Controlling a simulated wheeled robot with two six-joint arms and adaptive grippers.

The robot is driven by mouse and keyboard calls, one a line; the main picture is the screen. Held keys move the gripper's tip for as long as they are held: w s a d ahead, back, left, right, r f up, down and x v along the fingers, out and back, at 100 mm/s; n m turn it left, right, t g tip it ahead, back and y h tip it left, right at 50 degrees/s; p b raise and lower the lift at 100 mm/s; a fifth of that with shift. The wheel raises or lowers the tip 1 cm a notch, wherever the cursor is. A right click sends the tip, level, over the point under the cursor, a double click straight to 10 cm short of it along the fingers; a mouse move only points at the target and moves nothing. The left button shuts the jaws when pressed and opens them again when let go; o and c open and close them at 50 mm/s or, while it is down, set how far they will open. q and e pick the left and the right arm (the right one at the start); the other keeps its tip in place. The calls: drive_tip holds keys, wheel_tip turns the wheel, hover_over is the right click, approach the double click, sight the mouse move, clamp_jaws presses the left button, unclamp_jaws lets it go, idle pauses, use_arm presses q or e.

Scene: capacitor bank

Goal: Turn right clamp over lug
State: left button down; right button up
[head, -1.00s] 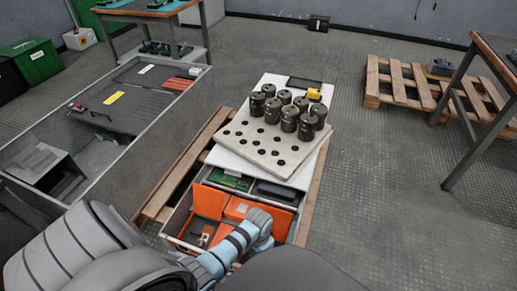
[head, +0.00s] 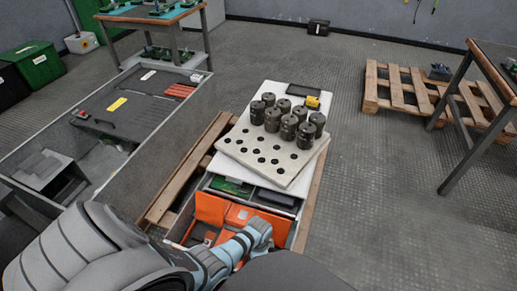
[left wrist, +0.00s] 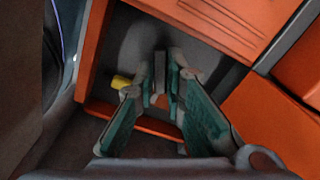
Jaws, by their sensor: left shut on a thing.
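The open grey bin with orange panels (head: 211,209) stands at the bottom middle of the head view. My left arm reaches in from the lower left over it, and my left gripper's fingertips are hidden there. In the left wrist view my left gripper (left wrist: 161,82) points down into a dark compartment between orange walls. Its two fingers are close together on a small part, seemingly the clamp, with a bit of orange between them. The clamp's outline and the lug cannot be made out. A small yellow piece (left wrist: 121,82) lies left of the fingers. My right gripper is not in view.
Beyond the bin, a pale perforated board (head: 235,145) carries several dark cylinders (head: 273,119) on a white top. A wooden pallet (head: 165,192) lies underneath. A long grey cabinet (head: 150,135) stands to the left. Open floor lies to the right.

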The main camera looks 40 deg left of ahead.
use_arm(q)
drive_tip(key=shift+d+m+p, duration=0.1)
drive_tip(key=shift+m+p, duration=0.4)
drive_tip(key=shift+m, duration=2.1)
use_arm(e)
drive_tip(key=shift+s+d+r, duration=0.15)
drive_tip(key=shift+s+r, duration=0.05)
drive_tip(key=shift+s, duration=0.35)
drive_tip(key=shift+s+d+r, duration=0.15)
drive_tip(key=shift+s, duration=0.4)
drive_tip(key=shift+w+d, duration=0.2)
use_arm(q)
drive_tip(key=c, duration=1.9)
unclamp_jaws()
drive_tip(key=shift+c, duration=0.2)
wheel_tip(320, 180, up, 12)
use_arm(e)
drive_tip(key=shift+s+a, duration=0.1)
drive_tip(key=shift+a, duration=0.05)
